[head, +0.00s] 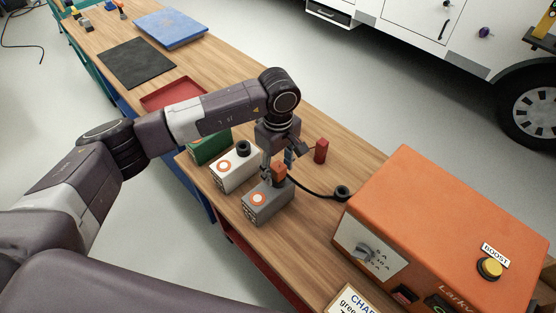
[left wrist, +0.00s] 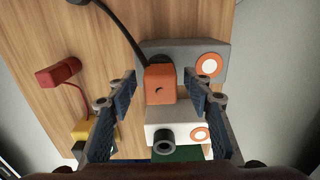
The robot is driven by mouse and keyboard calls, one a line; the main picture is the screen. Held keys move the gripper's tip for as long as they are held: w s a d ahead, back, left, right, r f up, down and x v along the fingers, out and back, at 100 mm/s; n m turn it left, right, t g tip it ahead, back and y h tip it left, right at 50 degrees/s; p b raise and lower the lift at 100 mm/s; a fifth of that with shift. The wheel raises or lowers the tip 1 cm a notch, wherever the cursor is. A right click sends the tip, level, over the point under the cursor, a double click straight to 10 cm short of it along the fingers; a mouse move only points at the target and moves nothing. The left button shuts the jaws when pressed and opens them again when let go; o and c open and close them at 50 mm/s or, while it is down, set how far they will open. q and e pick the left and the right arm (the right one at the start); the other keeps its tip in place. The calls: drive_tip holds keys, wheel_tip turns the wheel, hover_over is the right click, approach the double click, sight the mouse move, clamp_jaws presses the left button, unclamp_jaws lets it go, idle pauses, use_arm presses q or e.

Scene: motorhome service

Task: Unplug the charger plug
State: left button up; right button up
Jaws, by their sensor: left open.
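The orange charger plug (head: 279,170) sits on top of the grey box (head: 262,205), and a black cable (head: 312,192) runs from it. In the left wrist view the plug (left wrist: 160,84) is between the two fingers, at the near side of the grey box (left wrist: 187,52). My left gripper (head: 277,164) points down over the plug and is open, with a blue-padded finger on either side; in the left wrist view (left wrist: 160,80) gaps show between pads and plug. The orange charger (head: 460,215) stands at the right. My right gripper is not in view.
A white box (head: 233,172) and a green box (head: 207,148) stand beside the grey one. A red block (head: 321,151) is behind the gripper. A red tray (head: 172,95), black mat (head: 136,62) and blue slab (head: 171,28) lie farther along the wooden bench (head: 310,232).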

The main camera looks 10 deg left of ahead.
use_arm(q)
drive_tip(key=c, duration=1.1)
drive_tip(key=o, duration=0.4)
clamp_jaws()
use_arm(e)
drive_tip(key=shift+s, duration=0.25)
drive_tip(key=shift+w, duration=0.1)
use_arm(q)
drive_tip(key=shift+r, duration=0.65)
